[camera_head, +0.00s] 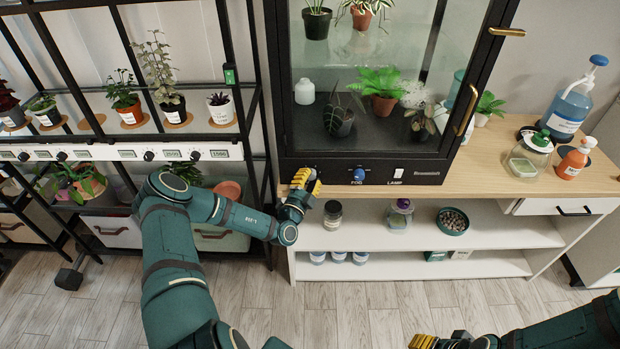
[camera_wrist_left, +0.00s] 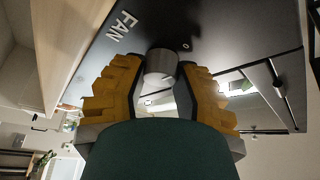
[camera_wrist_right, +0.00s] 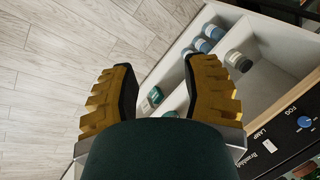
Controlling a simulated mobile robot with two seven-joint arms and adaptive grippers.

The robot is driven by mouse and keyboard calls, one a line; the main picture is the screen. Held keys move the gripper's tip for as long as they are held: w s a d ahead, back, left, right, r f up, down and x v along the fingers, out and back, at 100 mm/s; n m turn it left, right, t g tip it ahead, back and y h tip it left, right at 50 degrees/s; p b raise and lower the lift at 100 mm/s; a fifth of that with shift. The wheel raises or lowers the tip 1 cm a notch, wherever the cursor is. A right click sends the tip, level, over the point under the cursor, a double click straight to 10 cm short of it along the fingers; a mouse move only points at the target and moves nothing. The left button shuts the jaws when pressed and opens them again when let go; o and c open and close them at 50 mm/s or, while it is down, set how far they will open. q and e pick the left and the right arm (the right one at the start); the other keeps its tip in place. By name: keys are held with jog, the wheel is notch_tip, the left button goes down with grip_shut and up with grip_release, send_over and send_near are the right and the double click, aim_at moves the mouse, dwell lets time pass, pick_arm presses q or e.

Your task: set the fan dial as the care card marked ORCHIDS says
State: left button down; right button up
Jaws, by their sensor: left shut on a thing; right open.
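The fan dial (camera_wrist_left: 160,66) is a pale grey round knob on the cabinet's black front strip, with the word FAN (camera_wrist_left: 122,25) beside it and a small round mark near it. My left gripper (camera_head: 303,182) is shut on the dial, one yellow finger on each side in the left wrist view. In the head view the gripper hides the dial. My right gripper (camera_wrist_right: 164,75) is open and empty, low at the bottom right of the head view. I cannot make out a card marked ORCHIDS in any view.
The blue FOG dial (camera_head: 359,175) and white LAMP switch (camera_head: 398,170) sit right of my left gripper. A glass cabinet door with a brass handle (camera_head: 466,110) stands above. Jars and a bowl (camera_head: 452,221) stand on the shelf below. A plant rack is at left.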

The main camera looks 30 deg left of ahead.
pick_arm(q)
jog(key=m+g+p, duration=0.1)
jog(key=m+p, duration=0.1)
jog(key=p, duration=0.2)
jog(key=r+m+h+p, duration=0.1)
jog(key=m+p, duration=0.2)
jog(key=shift+g+p, duration=0.4)
jog(key=m+g+p, duration=0.2)
jog(key=m+p, duration=0.2)
jog(key=p, duration=0.2)
jog(key=shift+w+d, duration=0.1)
jog(key=shift+f+m+g+p, duration=0.25)
jog(key=shift+m+g+p, duration=0.35)
jog(key=shift+m+p, duration=0.5)
pick_arm(e)
notch_tip(320, 180, up, 17)
jog(key=w, duration=0.2)
jog(key=shift+d+r+t, duration=0.15)
jog(key=shift+d+t, duration=0.25)
pick_arm(q)
jog(key=c, duration=0.6)
grip_release()
jog(key=shift+f, duration=0.1)
pick_arm(e)
jog(key=shift+w, duration=0.1)
pick_arm(q)
jog(key=shift+y, duration=0.3)
